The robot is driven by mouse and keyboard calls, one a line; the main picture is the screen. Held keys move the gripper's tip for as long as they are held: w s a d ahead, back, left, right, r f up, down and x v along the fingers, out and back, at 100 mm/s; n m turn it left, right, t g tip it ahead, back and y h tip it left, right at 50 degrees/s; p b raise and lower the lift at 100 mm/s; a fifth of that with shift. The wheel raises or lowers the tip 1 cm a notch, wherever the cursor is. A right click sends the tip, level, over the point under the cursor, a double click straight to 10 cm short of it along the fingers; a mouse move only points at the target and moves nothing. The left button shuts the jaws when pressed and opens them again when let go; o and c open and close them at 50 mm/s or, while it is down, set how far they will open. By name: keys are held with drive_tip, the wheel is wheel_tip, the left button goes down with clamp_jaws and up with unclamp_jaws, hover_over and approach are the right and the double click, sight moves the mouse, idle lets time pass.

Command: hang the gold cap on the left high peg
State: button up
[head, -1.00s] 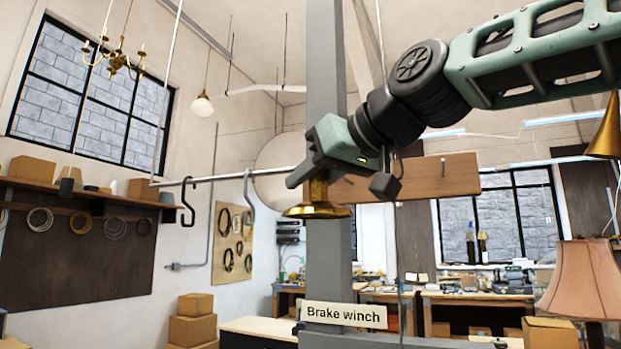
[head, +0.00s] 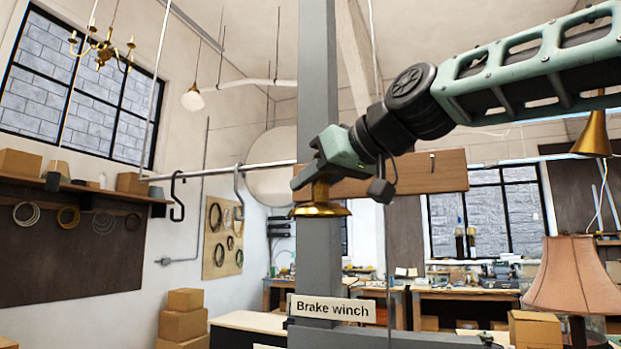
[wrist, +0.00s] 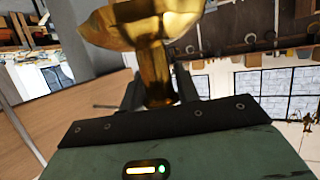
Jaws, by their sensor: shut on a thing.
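My gripper (head: 317,184) is shut on the gold cap (head: 322,210), holding its narrow neck with the wide flared rim below, in mid-air in front of the grey post. The wrist view shows the cap (wrist: 150,22) between the fingers (wrist: 158,85). A wooden board (head: 415,172) crosses the post behind my gripper. One peg (head: 432,160) stands out near the board's right part. My gripper covers the board's left part in the head view. In the wrist view a thin peg (wrist: 105,106) shows beside the board (wrist: 65,125), apart from the cap.
The grey post (head: 318,70) rises behind my gripper, with a "Brake winch" sign (head: 332,308) low on it. A rail with hooks (head: 239,190) runs to the left. A cable hangs close to my wrist. A pink lampshade (head: 575,275) stands at lower right.

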drive_tip(key=w, duration=0.2)
drive_tip(key=w+d, duration=0.1)
drive_tip(key=w, duration=0.1)
drive_tip(key=w+d, duration=0.1)
drive_tip(key=shift+w, duration=0.4)
idle(0.5)
drive_tip(key=shift+d, duration=0.15)
idle(0.6)
drive_tip(key=shift+f, duration=0.15)
drive_tip(key=shift+w+f+b, duration=0.1)
drive_tip(key=shift+f+b, duration=0.5)
drive_tip(key=shift+b, duration=0.05)
idle(0.3)
drive_tip(key=o, duration=1.1)
